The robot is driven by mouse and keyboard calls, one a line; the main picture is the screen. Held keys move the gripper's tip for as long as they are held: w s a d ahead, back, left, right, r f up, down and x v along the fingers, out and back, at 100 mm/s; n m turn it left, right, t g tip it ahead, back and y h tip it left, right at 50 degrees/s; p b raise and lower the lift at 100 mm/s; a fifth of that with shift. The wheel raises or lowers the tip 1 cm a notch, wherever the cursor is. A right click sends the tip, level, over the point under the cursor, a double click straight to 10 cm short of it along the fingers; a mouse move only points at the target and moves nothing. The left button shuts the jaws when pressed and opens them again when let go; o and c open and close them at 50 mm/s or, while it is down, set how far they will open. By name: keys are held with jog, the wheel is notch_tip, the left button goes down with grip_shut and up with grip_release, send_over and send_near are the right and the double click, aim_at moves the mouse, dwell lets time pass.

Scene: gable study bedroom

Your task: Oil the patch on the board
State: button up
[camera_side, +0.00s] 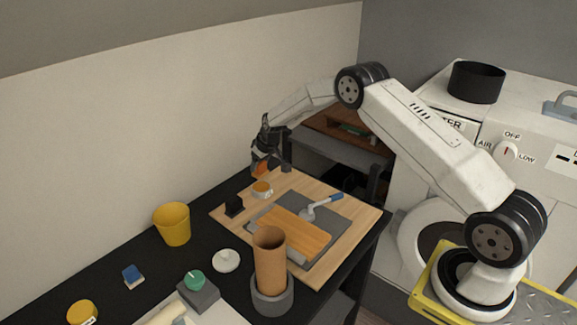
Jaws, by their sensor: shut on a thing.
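My gripper (272,158) is above the far left part of a pale wooden work board. It is shut on a small orange thing (261,168), mostly hidden by the jaws, so I cannot tell what it is. Just below it stands a small white dish (262,189) with amber contents, perhaps oil; the held thing looks apart from it. An orange-brown wooden board (301,233) lies on a dark grey mat (339,216) on the work board (357,222). I cannot make out a separate patch on it; a brown cylinder partly covers its near left end.
A small black block (234,206) stands left of the dish. The brown cylinder (270,262) stands upright in a grey holder (272,295). A yellow cup (173,224) and white lid (226,260) are left, with bare black table between.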

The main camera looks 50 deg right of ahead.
aim_at(259, 165)
jog(key=shift+r, duration=1.05)
jog(key=shift+s+a, duration=0.1)
jog(key=shift+s+a+r, duration=0.4)
jog(key=shift+s+a, duration=0.1)
jog(key=shift+a, duration=0.1)
jog(key=s+a+r, duration=0.3)
jog(key=s+a, duration=0.3)
jog(key=s, duration=0.5)
jog(key=s+a+r, duration=0.2)
jog(key=s+a, duration=0.4)
jog(key=s, duration=0.6)
jog(key=shift+a+r, duration=0.35)
jog(key=shift+r, duration=0.05)
jog(key=shift+s+d+f, duration=0.15)
jog(key=shift+d+f, duration=0.05)
jog(key=shift+d, duration=0.1)
jog(key=shift+s+d+f+n, duration=0.1)
jog(key=shift+d+f+n, duration=0.15)
jog(key=shift+n, duration=0.15)
jog(key=shift+s+d+f+n+y, duration=0.2)
jog(key=shift+d+f+n+y, duration=0.05)
jog(key=shift+d+n+y, duration=0.15)
